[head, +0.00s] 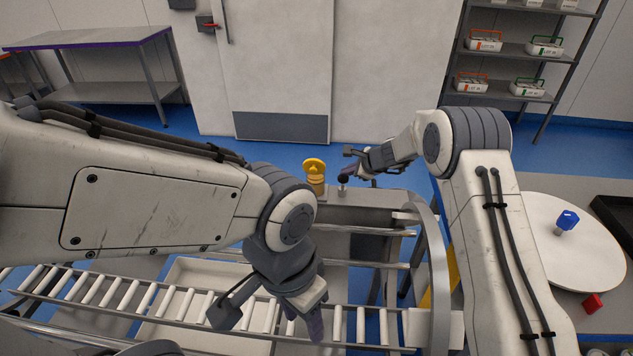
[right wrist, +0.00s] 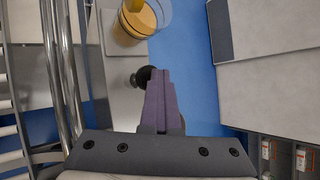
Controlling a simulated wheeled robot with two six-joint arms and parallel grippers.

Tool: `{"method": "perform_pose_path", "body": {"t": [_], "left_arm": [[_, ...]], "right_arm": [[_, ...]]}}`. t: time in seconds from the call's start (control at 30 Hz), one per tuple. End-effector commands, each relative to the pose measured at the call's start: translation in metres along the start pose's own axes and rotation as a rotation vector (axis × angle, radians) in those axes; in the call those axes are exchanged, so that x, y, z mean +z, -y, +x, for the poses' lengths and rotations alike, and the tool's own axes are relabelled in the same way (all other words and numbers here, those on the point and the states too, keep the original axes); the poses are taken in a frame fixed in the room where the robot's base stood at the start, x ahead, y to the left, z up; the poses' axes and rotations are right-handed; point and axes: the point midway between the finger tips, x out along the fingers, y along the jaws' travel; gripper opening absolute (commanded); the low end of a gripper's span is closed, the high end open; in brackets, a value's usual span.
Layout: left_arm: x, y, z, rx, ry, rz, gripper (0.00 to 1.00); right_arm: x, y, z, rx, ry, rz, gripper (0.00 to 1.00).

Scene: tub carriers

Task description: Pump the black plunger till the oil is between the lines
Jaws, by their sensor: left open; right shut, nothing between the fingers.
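The black plunger (head: 343,179) stands on the grey housing behind the rollers; its round black knob also shows in the right wrist view (right wrist: 141,77). Beside it is the oil glass (head: 315,185) under a yellow cap; the right wrist view shows amber oil in the clear glass (right wrist: 135,28). My left gripper (head: 312,318) is open and empty over the roller conveyor, away from the plunger.
A roller conveyor (head: 112,292) crosses the front, with a pale tub (head: 200,272) beyond its rail. Metal tube rails (head: 437,265) curve close to my right arm.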

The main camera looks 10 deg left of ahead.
Motion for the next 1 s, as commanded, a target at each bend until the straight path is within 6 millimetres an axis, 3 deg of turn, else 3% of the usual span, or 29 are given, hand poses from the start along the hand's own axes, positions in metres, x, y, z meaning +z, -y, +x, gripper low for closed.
{"method": "perform_pose_path", "body": {"t": [0.57,1.0], "left_arm": [[-0.001,-0.001,-0.011,0.0,0.0,0.0,0.5],[-0.003,-0.003,-0.046,0.0,0.0,0.0,0.5]], "right_arm": [[0.007,0.007,-0.01,0.0,0.0,-0.001,0.0],[0.03,0.03,-0.041,0.0,0.0,-0.002,0.0]]}}
